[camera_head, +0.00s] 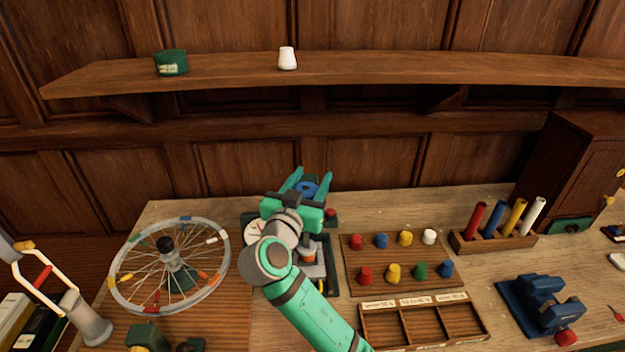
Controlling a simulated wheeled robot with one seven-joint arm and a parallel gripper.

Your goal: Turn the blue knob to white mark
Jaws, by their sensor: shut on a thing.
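The blue knob (307,188) shows between the two fingers of my gripper (310,184), at the far side of a dark green panel (328,262) on the bench. My gripper is shut on the knob, one finger on its left and one on its right. My arm and gripper body hide much of the panel and the near side of the knob. I cannot make out the white mark or which way the knob points.
A pale dial (252,232) shows left of my wrist. A spoked wheel (126,262) stands left; a board of coloured pegs (357,283) and a divided tray (437,338) lie right. Beyond are a tube rack (465,243) and blue vise (543,308). A shelf (220,72) runs above.

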